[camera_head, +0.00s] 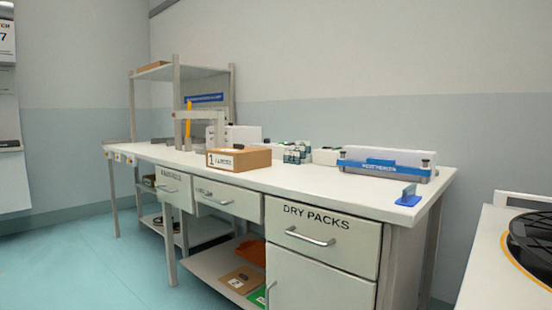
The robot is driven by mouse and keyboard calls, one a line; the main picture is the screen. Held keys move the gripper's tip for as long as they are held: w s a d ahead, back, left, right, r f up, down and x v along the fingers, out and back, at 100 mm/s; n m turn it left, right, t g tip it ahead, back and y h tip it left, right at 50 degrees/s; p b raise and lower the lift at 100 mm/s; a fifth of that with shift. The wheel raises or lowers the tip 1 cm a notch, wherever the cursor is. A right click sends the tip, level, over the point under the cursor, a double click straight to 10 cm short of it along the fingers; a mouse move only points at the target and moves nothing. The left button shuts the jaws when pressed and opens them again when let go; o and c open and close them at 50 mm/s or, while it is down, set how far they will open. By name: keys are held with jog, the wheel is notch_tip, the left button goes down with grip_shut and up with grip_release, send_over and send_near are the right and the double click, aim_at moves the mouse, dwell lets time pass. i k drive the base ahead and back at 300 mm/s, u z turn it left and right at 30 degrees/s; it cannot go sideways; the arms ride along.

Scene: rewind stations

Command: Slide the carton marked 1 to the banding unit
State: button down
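The carton marked 1 (240,157) is a brown cardboard box with a white label on its front, in the camera_head view. It sits on the white worktop (300,182) near its front edge, left of the middle. Behind it and to its left stands a pale grey arch-shaped unit (199,116) with a yellow upright part. This may be the banding unit, but no readable label confirms it. The carton appears close in front of the arch; I cannot tell whether they touch. My gripper is not in view.
A blue-and-white device (385,163) and a small blue stand (408,195) are at the right end. Small jars (297,152) stand right of the carton. Drawers (320,235) are shut below. A black round item (532,236) lies on another table at right. The floor (90,265) at left is clear.

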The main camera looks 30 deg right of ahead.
aim_at(240, 163)
jog(key=u, duration=0.15)
jog(key=i, duration=0.9)
jog(key=z, duration=0.1)
